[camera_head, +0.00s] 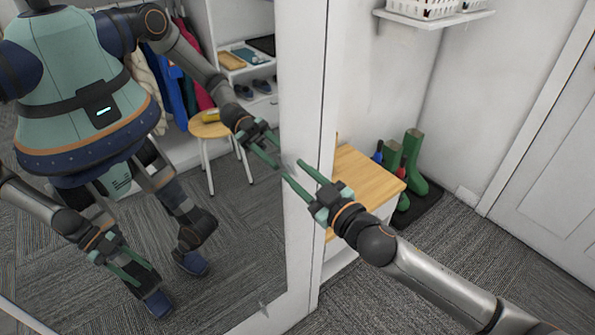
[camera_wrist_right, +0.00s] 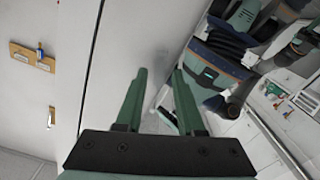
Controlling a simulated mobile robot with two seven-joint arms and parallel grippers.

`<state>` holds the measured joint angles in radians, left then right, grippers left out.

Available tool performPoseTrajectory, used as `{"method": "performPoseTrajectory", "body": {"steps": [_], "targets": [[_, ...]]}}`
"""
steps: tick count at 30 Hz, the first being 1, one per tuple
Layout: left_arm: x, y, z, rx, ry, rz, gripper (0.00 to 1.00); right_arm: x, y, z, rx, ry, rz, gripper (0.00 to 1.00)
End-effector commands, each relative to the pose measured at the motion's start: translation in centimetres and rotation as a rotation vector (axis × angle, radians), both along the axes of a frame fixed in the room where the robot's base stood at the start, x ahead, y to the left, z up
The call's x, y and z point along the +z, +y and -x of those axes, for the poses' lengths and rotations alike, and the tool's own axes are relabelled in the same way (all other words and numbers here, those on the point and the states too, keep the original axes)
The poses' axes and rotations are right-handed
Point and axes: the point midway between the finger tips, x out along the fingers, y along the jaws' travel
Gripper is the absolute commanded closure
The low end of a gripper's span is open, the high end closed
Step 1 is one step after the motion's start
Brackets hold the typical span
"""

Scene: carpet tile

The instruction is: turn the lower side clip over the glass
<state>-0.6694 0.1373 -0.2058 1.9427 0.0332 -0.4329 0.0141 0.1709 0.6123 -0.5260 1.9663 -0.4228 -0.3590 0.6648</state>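The mirror glass (camera_head: 225,270) fills the left of the head view, with a white panel edge (camera_head: 308,60) along its right side. My right gripper (camera_head: 292,170) is open at this edge, its green fingers pointing left at the glass. In the right wrist view the two fingers (camera_wrist_right: 159,72) stand apart, with a pale blurred patch between and beyond the tips. I cannot tell whether this is the lower side clip. A small fitting (camera_head: 263,304) shows at the glass's bottom edge. My left gripper shows only as a reflection (camera_head: 125,266), low and away from the glass, fingers apart.
A wooden-topped bench (camera_head: 365,177) stands right of the mirror, behind my right gripper. Green boots (camera_head: 415,160) stand on a dark mat beside it. The stool and coats on the left are reflections. Carpet at right is clear.

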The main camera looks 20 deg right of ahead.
Motion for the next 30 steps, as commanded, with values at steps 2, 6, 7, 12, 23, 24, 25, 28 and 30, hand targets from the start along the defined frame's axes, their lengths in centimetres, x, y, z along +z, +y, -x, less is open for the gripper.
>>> {"method": "performPoseTrajectory", "body": {"steps": [2, 6, 7, 12, 23, 24, 25, 28, 30], "targets": [[0.03, 0.05, -0.02, 0.001, -0.001, 0.000, 0.50, 0.03, 0.14, -0.42, 0.000, 0.000, 0.000, 0.62], [0.02, 0.06, -0.04, 0.002, -0.001, 0.000, 0.50, 0.03, 0.23, -0.64, 0.000, 0.000, 0.001, 0.62], [0.01, 0.07, -0.03, 0.003, -0.001, 0.000, 0.50, 0.02, 0.23, -0.64, 0.000, 0.000, 0.001, 0.62], [0.02, 0.07, -0.10, 0.004, -0.002, 0.000, 0.50, 0.01, 0.23, -0.62, 0.000, 0.000, 0.001, 0.62], [0.07, 0.08, -0.28, 0.004, -0.003, 0.000, 0.50, 0.00, 0.22, -0.60, 0.000, 0.000, 0.001, 1.00], [0.07, 0.07, -0.27, 0.004, -0.003, 0.000, 0.50, 0.00, 0.21, -0.59, 0.000, 0.000, 0.001, 1.00], [0.07, 0.07, -0.27, 0.004, -0.003, 0.000, 0.50, 0.00, 0.21, -0.59, 0.000, 0.000, 0.001, 1.00], [0.07, 0.06, -0.26, 0.004, -0.003, 0.000, 0.50, -0.01, 0.21, -0.59, 0.000, 0.000, 0.001, 1.00], [0.07, 0.05, -0.26, 0.004, -0.003, 0.000, 0.50, -0.01, 0.21, -0.59, 0.000, 0.000, 0.001, 1.00]]}}
